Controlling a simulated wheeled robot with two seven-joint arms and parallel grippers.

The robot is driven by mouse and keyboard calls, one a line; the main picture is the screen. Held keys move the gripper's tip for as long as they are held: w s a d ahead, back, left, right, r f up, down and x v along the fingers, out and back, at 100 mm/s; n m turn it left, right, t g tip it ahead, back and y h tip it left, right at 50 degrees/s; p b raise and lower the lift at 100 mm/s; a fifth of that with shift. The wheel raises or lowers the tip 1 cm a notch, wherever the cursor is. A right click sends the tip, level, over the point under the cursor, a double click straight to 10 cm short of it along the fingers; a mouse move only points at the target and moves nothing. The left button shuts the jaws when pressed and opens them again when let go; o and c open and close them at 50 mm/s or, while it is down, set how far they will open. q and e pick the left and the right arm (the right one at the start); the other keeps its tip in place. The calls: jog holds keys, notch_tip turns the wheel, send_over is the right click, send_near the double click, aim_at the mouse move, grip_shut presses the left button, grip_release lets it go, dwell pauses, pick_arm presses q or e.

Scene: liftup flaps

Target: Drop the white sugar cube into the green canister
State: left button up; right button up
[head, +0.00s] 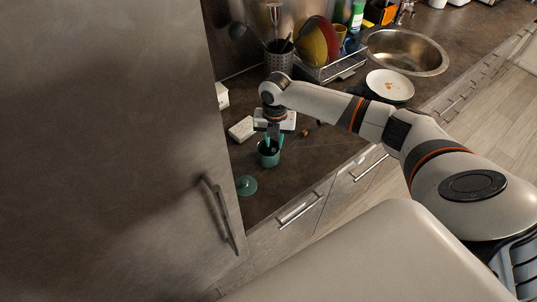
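The green canister (268,158) stands upright and uncovered on the dark counter, near the cabinet on the left. A round green lid (246,186) lies on the counter in front of it. My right gripper (268,144) points down right at the canister's mouth, its fingertips at or just inside the rim. The fingers are small and partly hidden there, so I cannot tell whether they are open or shut. I cannot make out the white sugar cube; the canister's inside is mostly hidden. My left gripper is not in view.
White box-like things (241,129) lie behind the canister, with small brown bits to the right. A utensil holder (278,58), a dish rack (340,68), a plate (390,84) and a sink (408,50) are farther back. A tall cabinet door (110,150) fills the left.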

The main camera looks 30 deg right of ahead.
jog(key=shift+o, duration=0.9)
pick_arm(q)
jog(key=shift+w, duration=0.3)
